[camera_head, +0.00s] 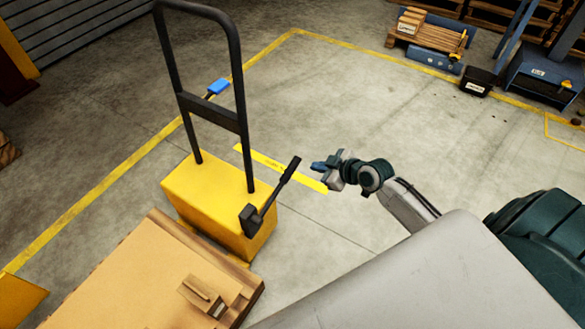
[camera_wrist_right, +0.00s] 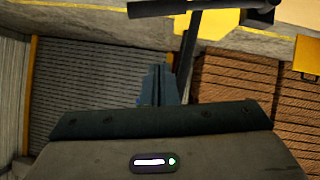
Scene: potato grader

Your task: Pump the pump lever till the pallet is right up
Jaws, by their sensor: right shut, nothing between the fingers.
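The black pump lever (camera_head: 275,192) leans up and to the right from a block on the side of the yellow lift truck (camera_head: 190,190). Its dark grip end is at the top. The pallet (camera_head: 250,290) with its light brown top is at the lower left, in front of the truck; its height off the floor is hard to tell. My right gripper (camera_head: 316,166) is shut and empty, just right of the lever's grip end and apart from it in this view. In the right wrist view the shut fingers (camera_wrist_right: 158,85) show beside the dark lever (camera_wrist_right: 188,55). My left gripper is not in view.
The truck's tall black push frame (camera_head: 215,112) rises behind the lever. A blue item (camera_head: 218,87) lies near the yellow floor line. A loaded pallet (camera_head: 432,32), a black box (camera_head: 476,82) and a blue bin (camera_head: 545,80) stand at the back right. The middle floor is clear.

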